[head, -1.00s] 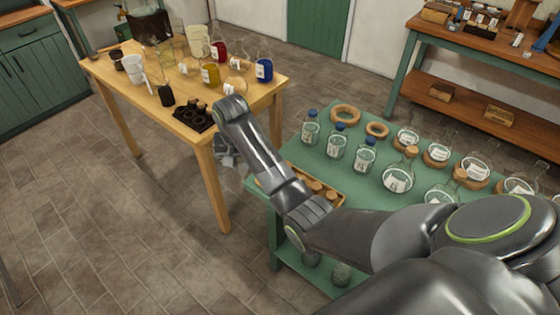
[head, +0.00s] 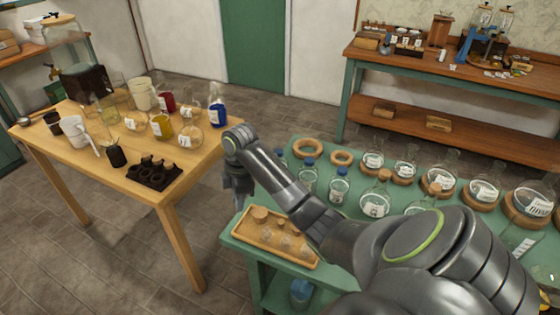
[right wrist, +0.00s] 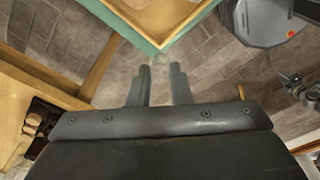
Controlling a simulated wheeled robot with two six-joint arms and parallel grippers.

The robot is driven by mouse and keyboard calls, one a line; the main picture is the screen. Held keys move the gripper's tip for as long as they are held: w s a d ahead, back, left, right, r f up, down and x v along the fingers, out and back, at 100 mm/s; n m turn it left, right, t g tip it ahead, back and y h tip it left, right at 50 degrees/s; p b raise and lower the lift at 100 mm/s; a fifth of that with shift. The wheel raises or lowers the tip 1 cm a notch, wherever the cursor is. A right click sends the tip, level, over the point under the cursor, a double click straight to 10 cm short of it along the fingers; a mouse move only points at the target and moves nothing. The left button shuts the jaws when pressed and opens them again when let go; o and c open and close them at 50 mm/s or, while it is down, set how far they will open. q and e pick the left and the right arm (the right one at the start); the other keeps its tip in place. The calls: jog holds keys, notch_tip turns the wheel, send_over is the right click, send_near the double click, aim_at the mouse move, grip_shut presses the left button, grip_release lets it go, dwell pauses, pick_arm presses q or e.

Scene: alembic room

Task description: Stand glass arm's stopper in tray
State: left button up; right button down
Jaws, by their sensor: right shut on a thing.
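My right gripper (head: 238,200) hangs over the gap between the wooden table and the green table, left of the stopper tray. In the right wrist view its two fingers (right wrist: 160,85) are shut on a small, pale, see-through thing (right wrist: 160,66), which looks like the glass stopper; its shape is hard to make out. The wooden tray (head: 243,236) lies on the green table's near left corner and holds cork and clear stoppers. The tray's corner also shows in the right wrist view (right wrist: 165,35). A dark gripper-like part (right wrist: 302,88), perhaps my left gripper, shows there at the right edge.
The green table (head: 270,180) carries several labelled flasks and cork rings (head: 308,148). Floor shows between the tables.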

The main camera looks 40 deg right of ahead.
jog(key=f, duration=0.3)
jog(key=f+n, duration=0.1)
jog(key=f, duration=0.2)
jog(key=s+d+f+n+p, duration=0.1)
jog(key=f, duration=0.3)
jog(key=shift+f, duration=0.1)
jog(key=c, duration=1.3)
grip_release()
jog(key=r, duration=0.4)
jog(key=d+r, duration=0.1)
jog(key=r, duration=0.7)
jog(key=shift+s+d+r, duration=0.1)
jog(key=shift+d+r, duration=0.1)
jog(key=shift+d, duration=0.05)
